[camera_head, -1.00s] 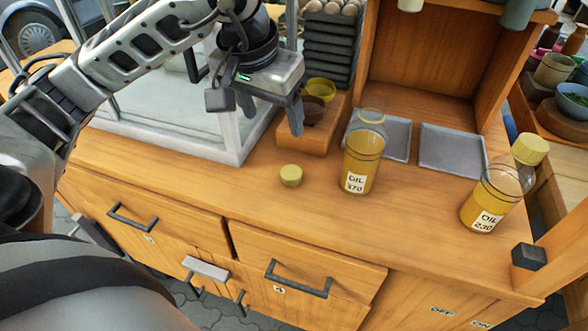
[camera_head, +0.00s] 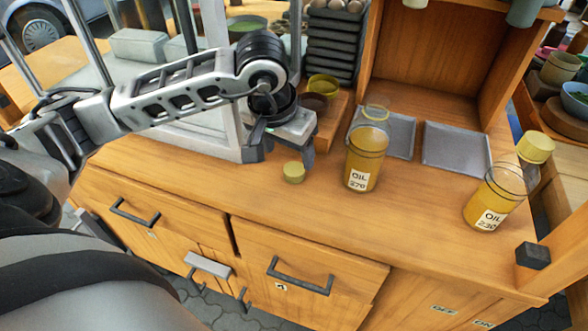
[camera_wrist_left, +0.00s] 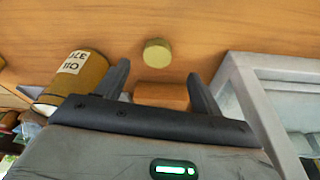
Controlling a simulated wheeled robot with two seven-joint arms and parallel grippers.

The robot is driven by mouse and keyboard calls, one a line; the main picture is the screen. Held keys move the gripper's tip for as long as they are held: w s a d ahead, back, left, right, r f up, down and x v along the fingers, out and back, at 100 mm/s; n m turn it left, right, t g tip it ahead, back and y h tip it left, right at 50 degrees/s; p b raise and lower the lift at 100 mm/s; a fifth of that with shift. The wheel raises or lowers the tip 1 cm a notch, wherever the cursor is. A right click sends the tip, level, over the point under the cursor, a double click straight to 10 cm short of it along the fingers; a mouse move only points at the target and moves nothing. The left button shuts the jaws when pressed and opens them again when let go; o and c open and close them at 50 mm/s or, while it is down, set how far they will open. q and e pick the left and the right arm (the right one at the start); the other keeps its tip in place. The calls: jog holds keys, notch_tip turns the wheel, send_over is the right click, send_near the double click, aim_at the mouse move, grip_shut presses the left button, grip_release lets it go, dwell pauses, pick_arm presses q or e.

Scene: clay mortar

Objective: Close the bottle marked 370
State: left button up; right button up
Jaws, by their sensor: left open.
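The oil bottle marked 370 (camera_head: 365,165) stands upright and uncapped on the wooden counter. It also shows at the left of the left wrist view (camera_wrist_left: 82,75). A yellow-green cap (camera_head: 294,172) lies on the counter to the left of that bottle. In the left wrist view the cap (camera_wrist_left: 157,52) is seen ahead of and between the fingers. My left gripper (camera_head: 280,155) is open and empty, a little above and behind the cap, apart from it. In the left wrist view both fingers of the left gripper (camera_wrist_left: 160,82) show. My right gripper is not in view.
A second oil bottle marked 230 (camera_head: 494,200), with its cap on, stands to the right. Two grey trays (camera_head: 455,150) lie behind the bottles. A wooden block (camera_head: 327,136) with bowls and a glass-sided case are near my left gripper. The front counter is clear.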

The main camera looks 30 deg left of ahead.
aim_at(294, 169)
pick_arm(q)
jog(key=shift+d+p+x, duration=0.1)
jog(key=shift+p+x, duration=0.1)
jog(key=shift+x, duration=1.1)
jog(key=shift+d+p+x, duration=0.15)
jog(key=shift+x, duration=1.15)
jog(key=c, duration=1)
